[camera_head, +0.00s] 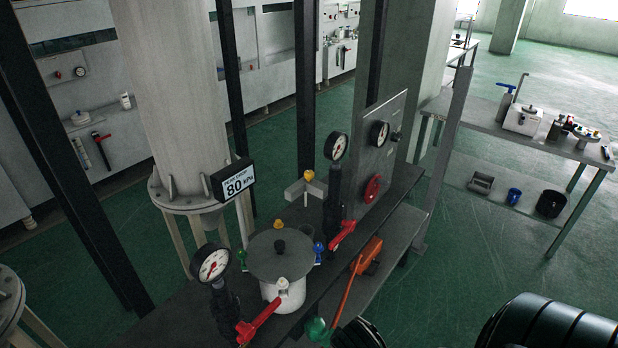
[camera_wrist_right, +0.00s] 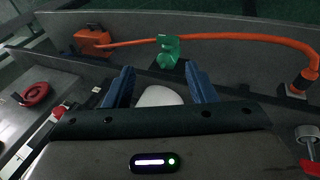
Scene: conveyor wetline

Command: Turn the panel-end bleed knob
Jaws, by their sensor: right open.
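The upright grey panel (camera_head: 384,165) stands right of centre in the head view. It carries a gauge, a small black knob (camera_head: 396,136) by its right edge and a red handwheel (camera_head: 372,188), which also shows in the right wrist view (camera_wrist_right: 35,93). A green knob-like part (camera_head: 316,328) is at the bottom of the head view; a green part (camera_wrist_right: 170,58) also shows beyond my fingers. Which is the bleed knob, I cannot tell. My right gripper (camera_wrist_right: 162,84) is open, its blue fingers apart; a whitish rounded thing (camera_wrist_right: 160,96) shows between them. My left gripper is not in view.
A white pot (camera_head: 284,290), two more gauges, red lever handles (camera_head: 258,322) and a large column (camera_head: 180,100) crowd the left.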

